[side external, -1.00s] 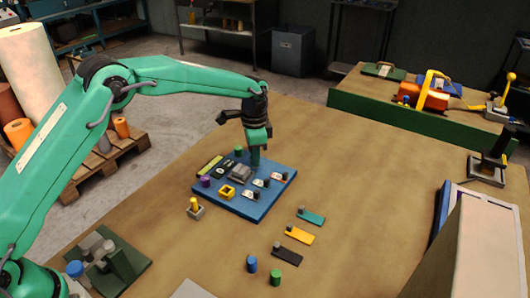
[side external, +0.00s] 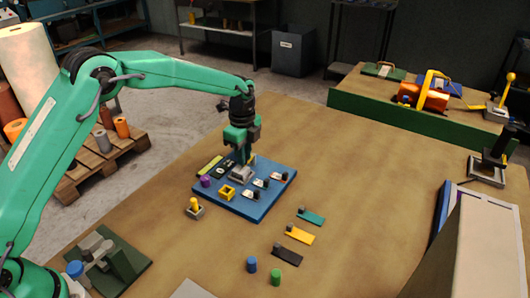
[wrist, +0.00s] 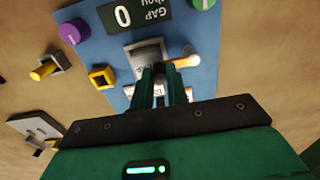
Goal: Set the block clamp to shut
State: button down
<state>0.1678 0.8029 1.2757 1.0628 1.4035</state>
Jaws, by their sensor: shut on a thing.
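The grey block clamp (side external: 240,174) sits in the middle of the blue board (side external: 246,210). In the wrist view its grey body (wrist: 147,50) is just beyond my fingertips, and a lever with a pale rounded handle (wrist: 187,61) sticks out to the right. My gripper (side external: 243,160) points down over the clamp. In the wrist view my gripper (wrist: 161,74) is shut at the lever, its fingers hiding the gripped part. A dark display (wrist: 130,13) behind the clamp reads upside down "GAP" and 0.
A purple knob (side external: 205,181), a yellow square frame (side external: 228,192) and small dark switches share the board. A yellow-handled lever (side external: 195,207) stands beside it. Coloured tags (side external: 300,236) and blue and green cylinders (side external: 275,277) lie in front.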

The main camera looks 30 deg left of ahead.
jog(key=shift+r, duration=0.1)
dwell(0.3)
jog(key=c, duration=1.4)
grip_release()
notch_tip(320, 180, up, 7)
jog(key=shift+r, duration=0.4)
